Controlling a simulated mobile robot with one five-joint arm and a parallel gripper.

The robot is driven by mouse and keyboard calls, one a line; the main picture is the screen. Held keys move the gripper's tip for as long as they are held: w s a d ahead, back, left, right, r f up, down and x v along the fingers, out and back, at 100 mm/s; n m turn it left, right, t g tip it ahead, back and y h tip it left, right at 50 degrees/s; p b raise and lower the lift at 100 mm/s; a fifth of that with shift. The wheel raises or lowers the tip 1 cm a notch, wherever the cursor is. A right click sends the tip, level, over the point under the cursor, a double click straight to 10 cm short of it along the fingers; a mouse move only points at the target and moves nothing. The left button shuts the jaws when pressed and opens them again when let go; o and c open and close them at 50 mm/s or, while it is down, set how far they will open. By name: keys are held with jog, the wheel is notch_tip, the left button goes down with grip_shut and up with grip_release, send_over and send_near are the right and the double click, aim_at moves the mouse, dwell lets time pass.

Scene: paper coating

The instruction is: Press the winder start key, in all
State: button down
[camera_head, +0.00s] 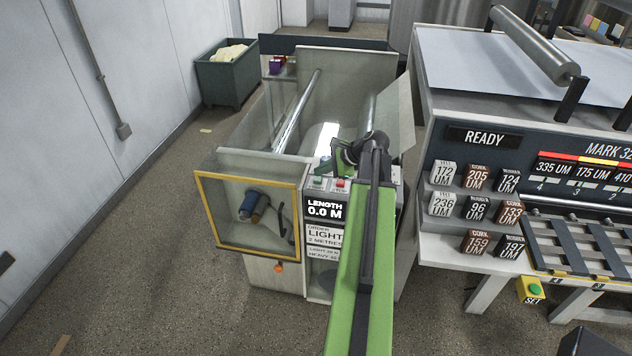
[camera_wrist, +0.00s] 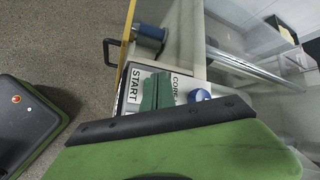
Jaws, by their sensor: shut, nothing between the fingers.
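The winder (camera_head: 252,158) stands left of centre in the head view, with a small key panel on its front top edge. A red key (camera_head: 341,183) shows there, close to my arm. In the wrist view the START label (camera_wrist: 133,86) and a second label that seems to read CORE (camera_wrist: 178,86) lie on the panel. My gripper (camera_wrist: 157,92) is shut and empty, its green fingers over the panel between the two labels. It also shows in the head view (camera_head: 340,160), above the panel.
The winder's display (camera_head: 325,210) reads LENGTH 0.0 M. A blue knob (camera_wrist: 200,96) is close right of my fingers. A yellow-framed guard (camera_head: 250,213) fronts the winder. The coating machine (camera_head: 480,133), marked READY, stands right. Floor at left is open.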

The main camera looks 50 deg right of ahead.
jog(key=shift+w+f, duration=0.1)
jog(key=shift+f, duration=0.25)
